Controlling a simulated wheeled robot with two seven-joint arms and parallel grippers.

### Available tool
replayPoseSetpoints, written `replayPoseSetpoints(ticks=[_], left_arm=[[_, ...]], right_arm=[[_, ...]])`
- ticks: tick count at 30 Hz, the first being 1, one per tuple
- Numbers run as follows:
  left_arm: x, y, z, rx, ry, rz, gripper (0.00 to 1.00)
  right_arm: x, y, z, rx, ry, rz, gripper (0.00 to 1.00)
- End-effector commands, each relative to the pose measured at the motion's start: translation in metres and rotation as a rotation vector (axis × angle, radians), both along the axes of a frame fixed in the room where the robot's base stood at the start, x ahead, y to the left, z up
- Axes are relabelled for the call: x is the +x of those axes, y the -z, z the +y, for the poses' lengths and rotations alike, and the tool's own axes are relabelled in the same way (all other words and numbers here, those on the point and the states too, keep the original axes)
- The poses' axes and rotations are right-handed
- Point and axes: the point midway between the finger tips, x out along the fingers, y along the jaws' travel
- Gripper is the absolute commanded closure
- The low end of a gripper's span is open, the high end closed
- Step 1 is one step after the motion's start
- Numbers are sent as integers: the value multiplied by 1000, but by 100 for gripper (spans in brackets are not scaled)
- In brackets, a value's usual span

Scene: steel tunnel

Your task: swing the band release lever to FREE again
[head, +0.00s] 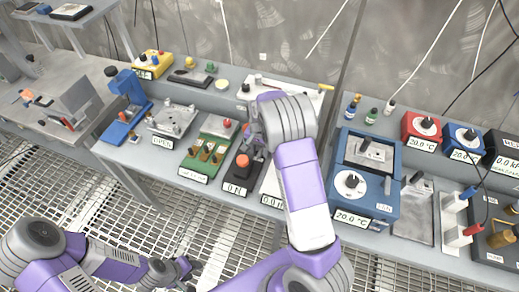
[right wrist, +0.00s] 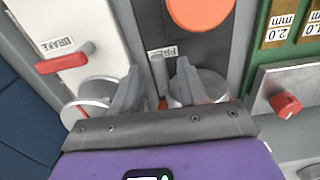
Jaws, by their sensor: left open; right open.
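In the right wrist view a slim grey lever (right wrist: 159,76) stands between my right gripper's (right wrist: 158,72) two open fingers, on a dark panel. A small label (right wrist: 163,52), partly covered and seeming to begin "FR", lies just beyond it. I cannot tell whether the fingers touch the lever, or its exact setting. In the head view my right gripper (head: 258,141) is over the dark unit marked "0 N" (head: 236,188), beside its orange knob (head: 242,161); the lever is hidden there. My left gripper (head: 184,270) is open and empty, low over the grating, away from the bench.
A red handle (right wrist: 63,60) labelled BRAKE is on the white panel left of my right gripper. A green gauge-block unit (head: 209,150) stands left of the dark unit, a blue heater box (head: 365,177) right. Cables hang at the back.

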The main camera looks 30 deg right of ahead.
Motion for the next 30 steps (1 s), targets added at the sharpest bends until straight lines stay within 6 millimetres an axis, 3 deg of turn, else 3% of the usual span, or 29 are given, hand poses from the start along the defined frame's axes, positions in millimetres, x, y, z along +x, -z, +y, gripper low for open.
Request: replayPoseSetpoints(ticks=[15, 30], left_arm=[[0, -13, 0, 0, 0, 0, 57], [0, -13, 0, 0, 0, 0, 57]], right_arm=[[1, -71, 0, 0, 1, -4, 57], [0, -75, 0, -1, 1, -1, 57]])
